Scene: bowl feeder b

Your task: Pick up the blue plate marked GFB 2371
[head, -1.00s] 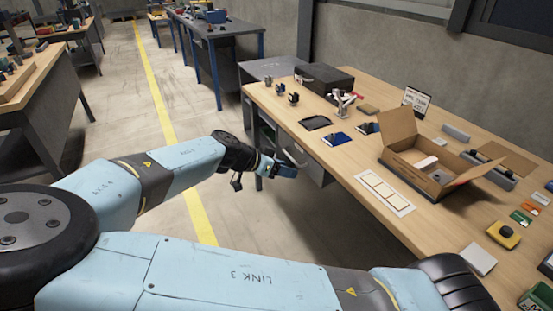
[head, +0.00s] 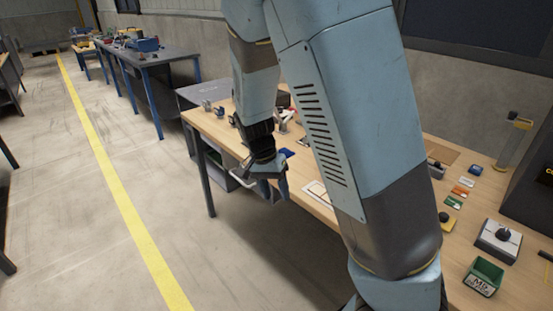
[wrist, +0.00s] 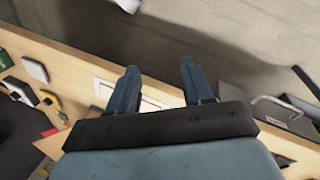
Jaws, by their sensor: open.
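A small blue piece (head: 287,153) shows on the wooden bench (head: 209,126) in the head view, just behind my gripper (head: 272,188) and partly hidden by my arm. No marking on it can be read, so I cannot tell whether it is the plate GFB 2371. My gripper hangs low by the bench's front edge, pointing down, empty. In the wrist view my gripper (wrist: 158,72) has its two fingers well apart, with the bench edge and floor beyond. I see no blue plate in the wrist view.
Small orange (head: 460,190) and green (head: 453,202) plates lie on the bench at right, near a green bin (head: 483,277) and a grey block with a black knob (head: 497,241). A drawer handle (wrist: 284,103) projects near my gripper. My arm hides the bench's middle.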

